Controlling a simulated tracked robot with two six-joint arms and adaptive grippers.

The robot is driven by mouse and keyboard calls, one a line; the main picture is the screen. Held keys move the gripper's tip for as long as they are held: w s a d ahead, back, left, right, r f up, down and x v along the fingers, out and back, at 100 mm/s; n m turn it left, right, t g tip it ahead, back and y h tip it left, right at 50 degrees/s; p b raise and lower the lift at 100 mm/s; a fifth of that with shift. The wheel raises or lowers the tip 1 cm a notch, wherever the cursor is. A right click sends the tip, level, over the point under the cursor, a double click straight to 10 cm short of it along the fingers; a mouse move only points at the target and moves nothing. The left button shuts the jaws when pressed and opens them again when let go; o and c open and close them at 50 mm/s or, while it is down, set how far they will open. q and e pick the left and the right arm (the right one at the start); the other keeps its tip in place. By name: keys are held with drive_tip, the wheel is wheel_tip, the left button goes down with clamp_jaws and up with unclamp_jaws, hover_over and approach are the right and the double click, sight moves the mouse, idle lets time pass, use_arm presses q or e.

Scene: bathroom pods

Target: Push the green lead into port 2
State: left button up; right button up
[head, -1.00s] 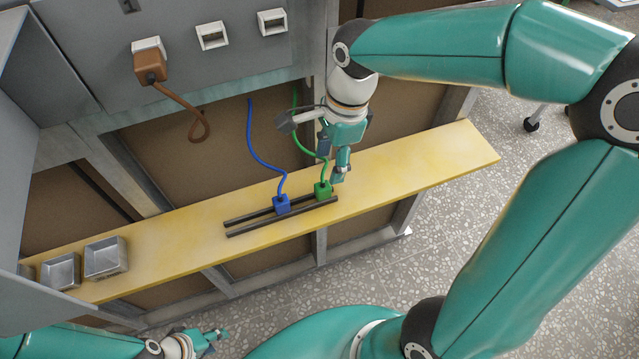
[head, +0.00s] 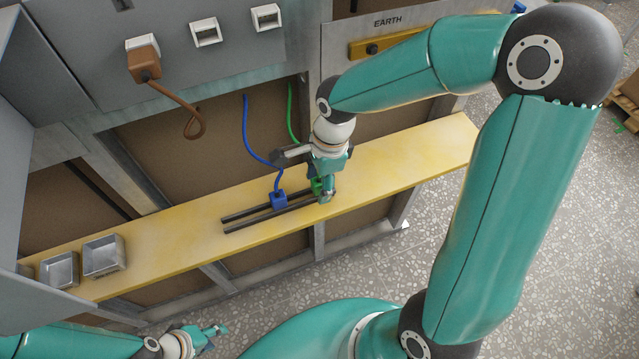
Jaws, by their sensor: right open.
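The green lead's plug (head: 316,187) stands on the dark rails on the yellow shelf, partly hidden by my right gripper. Its green cable (head: 292,115) rises behind the shelf to the panel. My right gripper (head: 325,192) is open, with its fingers down around or right beside the green plug; I cannot tell whether they touch it. On the grey panel are three white ports: a left one with a brown plug in it, an empty middle one (head: 206,32) and an empty right one (head: 266,17). No port numbers are readable. My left gripper (head: 213,337) is open and empty at the bottom left.
A blue plug (head: 278,199) with a blue cable stands close left of the green plug on the rails (head: 236,227). The brown plug's cable (head: 190,110) hangs below the panel. Metal trays (head: 104,257) sit at the shelf's left end. A yellow EARTH bar (head: 400,40) is at upper right.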

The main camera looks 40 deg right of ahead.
clamp_jaws()
